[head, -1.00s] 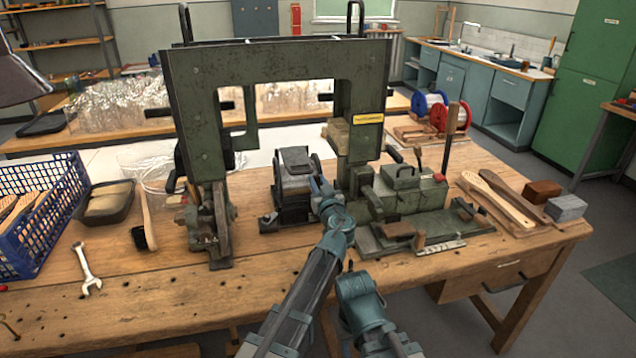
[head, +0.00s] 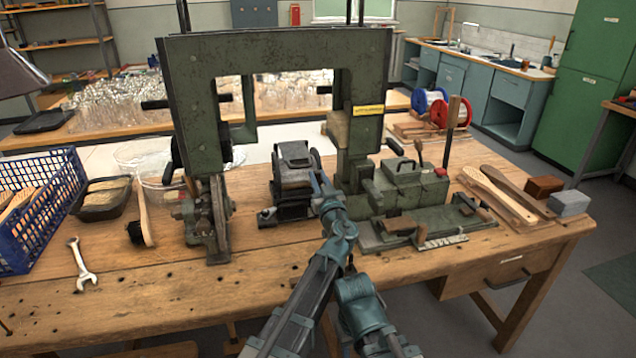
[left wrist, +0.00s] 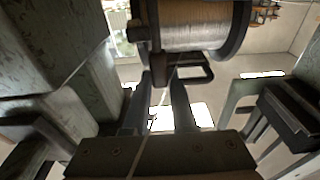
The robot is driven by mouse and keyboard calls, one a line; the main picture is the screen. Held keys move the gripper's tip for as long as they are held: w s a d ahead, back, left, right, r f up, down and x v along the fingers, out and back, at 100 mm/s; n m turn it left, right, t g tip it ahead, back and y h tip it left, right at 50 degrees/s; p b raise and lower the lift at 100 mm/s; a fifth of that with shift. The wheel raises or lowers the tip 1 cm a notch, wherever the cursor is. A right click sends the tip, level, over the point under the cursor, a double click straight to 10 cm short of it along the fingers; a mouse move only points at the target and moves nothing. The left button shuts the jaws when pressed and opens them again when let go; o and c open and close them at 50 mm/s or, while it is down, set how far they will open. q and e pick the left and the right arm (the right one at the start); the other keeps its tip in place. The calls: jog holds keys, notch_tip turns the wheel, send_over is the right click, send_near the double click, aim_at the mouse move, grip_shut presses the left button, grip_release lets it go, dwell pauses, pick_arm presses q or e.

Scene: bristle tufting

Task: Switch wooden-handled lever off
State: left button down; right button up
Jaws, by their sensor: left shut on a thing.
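The wooden-handled lever (head: 453,126) stands nearly upright behind the green-grey machine block at the right of the bench. My left gripper (head: 322,186) is at the dark reel unit (head: 293,170) under the machine frame, well to the left of the lever. In the left wrist view my left gripper (left wrist: 161,84) has its fingertips at a small dark part (left wrist: 160,68) below a wire spool (left wrist: 195,25). It is shut on that part, whose full shape is unclear. A thin strand runs down between the fingers. My right gripper is not in view.
The green machine frame (head: 275,50) arches over the reel unit. The block (head: 408,185) has a red button, a short lever (head: 419,152) and a fixture in front. Brushes (head: 497,195) lie at right; a wrench (head: 81,264) and blue basket (head: 38,225) at left. The front bench is mostly clear.

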pick_arm(q)
jog(key=c, duration=0.7)
grip_release()
